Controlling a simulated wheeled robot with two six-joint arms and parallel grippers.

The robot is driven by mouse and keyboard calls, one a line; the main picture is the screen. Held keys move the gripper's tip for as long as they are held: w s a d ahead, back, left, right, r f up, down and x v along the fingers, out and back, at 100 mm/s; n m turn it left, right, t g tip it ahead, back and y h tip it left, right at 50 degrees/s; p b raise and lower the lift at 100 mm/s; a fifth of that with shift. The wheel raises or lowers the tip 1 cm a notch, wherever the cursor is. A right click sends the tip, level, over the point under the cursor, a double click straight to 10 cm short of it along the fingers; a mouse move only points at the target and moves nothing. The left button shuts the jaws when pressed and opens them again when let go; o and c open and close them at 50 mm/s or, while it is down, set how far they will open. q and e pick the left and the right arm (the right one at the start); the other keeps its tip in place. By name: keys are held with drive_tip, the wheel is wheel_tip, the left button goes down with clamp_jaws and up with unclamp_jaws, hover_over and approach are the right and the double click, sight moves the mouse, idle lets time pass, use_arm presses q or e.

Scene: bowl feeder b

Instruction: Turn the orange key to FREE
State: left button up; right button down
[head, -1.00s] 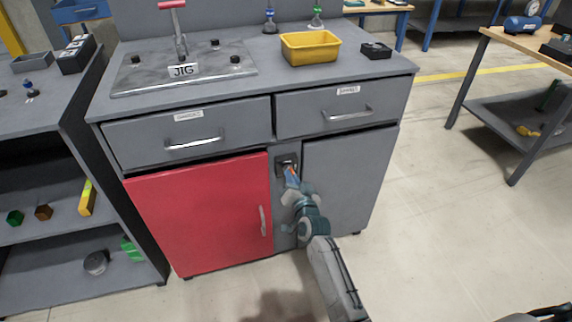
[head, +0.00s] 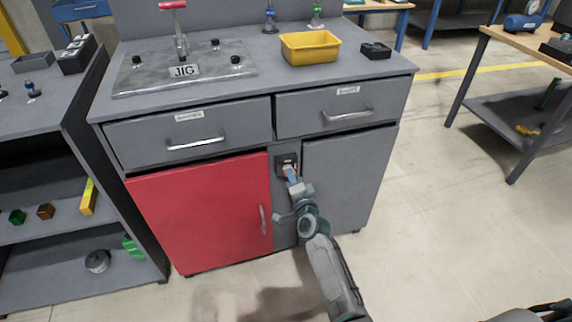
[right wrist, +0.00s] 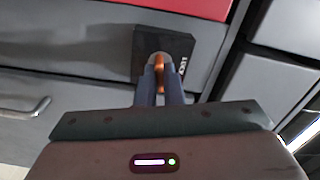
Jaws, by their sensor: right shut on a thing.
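The orange key (right wrist: 160,70) shows between the two fingers of my right gripper (right wrist: 160,85) in the right wrist view. The fingers are shut on it, one on each side, and hide part of it. It sits at a dark lock plate (right wrist: 143,48). White lettering on the plate is partly readable, perhaps LOCK; I cannot see a FREE mark. In the head view the plate (head: 281,158) is on the narrow grey panel right of the red door, and my right gripper (head: 291,172) reaches it from below. My left gripper is not in view.
The red door (head: 200,215) and the grey door (head: 345,180) flank the panel. Two drawers (head: 190,138) sit above. A jig (head: 184,71) and a yellow bin (head: 310,47) stand on the top. Open floor lies to the right.

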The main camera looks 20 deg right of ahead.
drive_tip(key=m, duration=0.4)
drive_tip(key=c, duration=1.5)
unclamp_jaws()
drive_tip(key=s, duration=0.7)
drive_tip(key=shift+d, duration=0.1)
drive_tip(key=shift+s, duration=0.1)
